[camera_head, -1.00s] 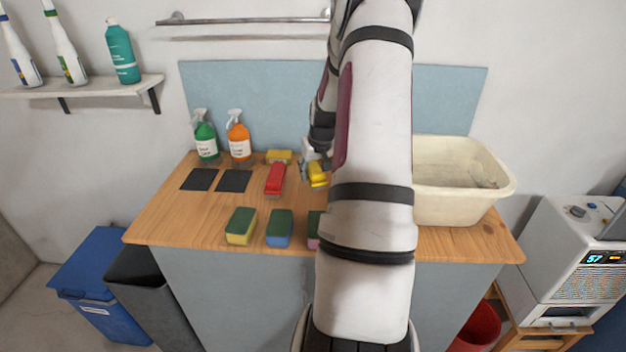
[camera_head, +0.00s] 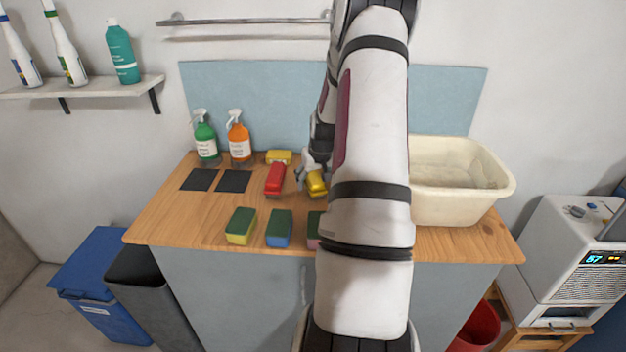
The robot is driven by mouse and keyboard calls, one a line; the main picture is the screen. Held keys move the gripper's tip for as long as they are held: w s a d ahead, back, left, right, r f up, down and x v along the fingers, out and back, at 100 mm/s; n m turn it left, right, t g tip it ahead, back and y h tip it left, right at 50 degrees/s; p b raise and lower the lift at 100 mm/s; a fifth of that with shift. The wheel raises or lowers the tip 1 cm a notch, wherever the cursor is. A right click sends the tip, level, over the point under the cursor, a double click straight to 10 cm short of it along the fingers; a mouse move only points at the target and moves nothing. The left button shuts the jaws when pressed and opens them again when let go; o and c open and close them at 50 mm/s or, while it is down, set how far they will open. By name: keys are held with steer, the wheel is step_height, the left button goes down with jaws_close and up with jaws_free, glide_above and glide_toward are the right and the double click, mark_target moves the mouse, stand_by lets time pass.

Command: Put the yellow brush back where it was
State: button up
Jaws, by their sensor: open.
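The yellow brush (camera_head: 316,183) lies on the wooden counter, just right of the red brush (camera_head: 275,179), partly hidden by my arm. My gripper (camera_head: 309,180) is at the yellow brush, pointing down, with a finger showing on its left side. The jaws are open; the far finger is hidden, and I cannot tell whether they touch the brush. Two dark square pads (camera_head: 199,180) lie to the left on the counter.
Several sponges (camera_head: 241,226) line the front. A cream basin (camera_head: 455,205) is right of my arm. The counter's front left is clear.

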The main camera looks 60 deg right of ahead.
steer(key=v, duration=1.1)
steer(key=shift+a+r, duration=0.1)
steer(key=shift+r, duration=0.15)
steer(key=shift+a+r, duration=0.15)
steer(key=w+a+r+n, duration=0.1)
steer(key=a+r+n, duration=0.1)
steer(key=a+r, duration=0.5)
steer(key=w+a+r+n, duration=0.1)
steer(key=w+a+r, duration=0.15)
steer(key=a, duration=0.85)
steer(key=a+r+n, duration=0.2)
steer(key=a+r, duration=0.3)
steer(key=a, duration=0.5)
steer(key=s+a+r+n+t+y, duration=0.1)
steer(key=s+a+r+n+y, duration=0.1)
steer(key=s+a, duration=1.1)
steer(key=a+r+n, duration=0.1)
steer(key=a, duration=0.3)
steer(key=shift+s+a+t+y, duration=0.3)
steer(key=shift+a+t+y, duration=0.1)
steer(key=shift+r, duration=0.2)
